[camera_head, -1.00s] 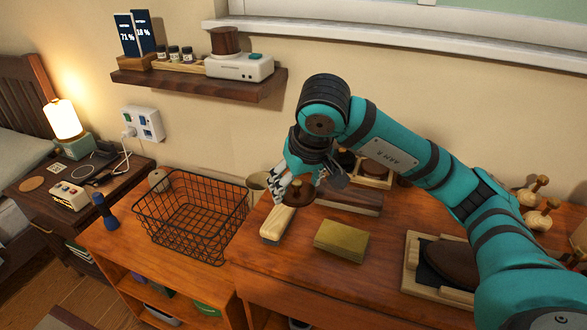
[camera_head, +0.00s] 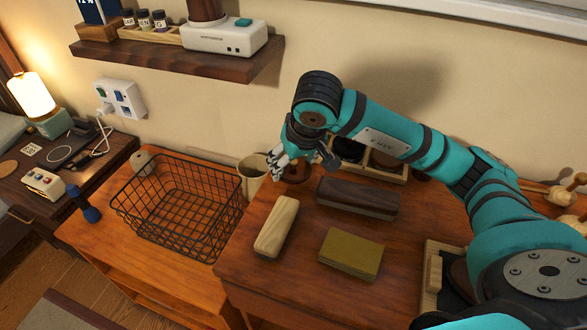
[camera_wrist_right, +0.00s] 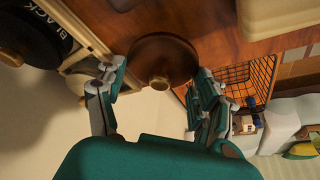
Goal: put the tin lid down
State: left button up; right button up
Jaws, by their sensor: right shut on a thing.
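The tin lid is a dark brown disc with a brass-coloured knob. It shows in the head view (camera_head: 297,174) beneath the fingers of my right gripper (camera_head: 292,161), near the back of the wooden desk. In the right wrist view the lid (camera_wrist_right: 150,55) lies at the fingertips of my right gripper (camera_wrist_right: 158,88), knob facing the camera. The gripper is shut on the lid, and its fingers partly cover it in the head view. Whether the lid touches the desk I cannot tell. My left gripper is not in view.
A wooden tray (camera_head: 393,176) with round tins stands right of the gripper, partly behind my arm. A dark brush (camera_head: 357,197), a pale wood block (camera_head: 276,227) and an olive block (camera_head: 351,254) lie in front. A beige cup (camera_head: 252,176) and wire basket (camera_head: 185,212) stand left.

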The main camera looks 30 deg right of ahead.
aim_at(294, 171)
notch_tip(294, 171, down, 3)
jog(key=shift+r, duration=0.15)
jog(key=shift+f+b, duration=0.3)
jog(key=shift+b, duration=0.05)
jog(key=o, duration=0.6)
jog(key=shift+s, duration=0.1)
jog(key=shift+o, duration=1.3)
jog(key=shift+f, duration=0.1)
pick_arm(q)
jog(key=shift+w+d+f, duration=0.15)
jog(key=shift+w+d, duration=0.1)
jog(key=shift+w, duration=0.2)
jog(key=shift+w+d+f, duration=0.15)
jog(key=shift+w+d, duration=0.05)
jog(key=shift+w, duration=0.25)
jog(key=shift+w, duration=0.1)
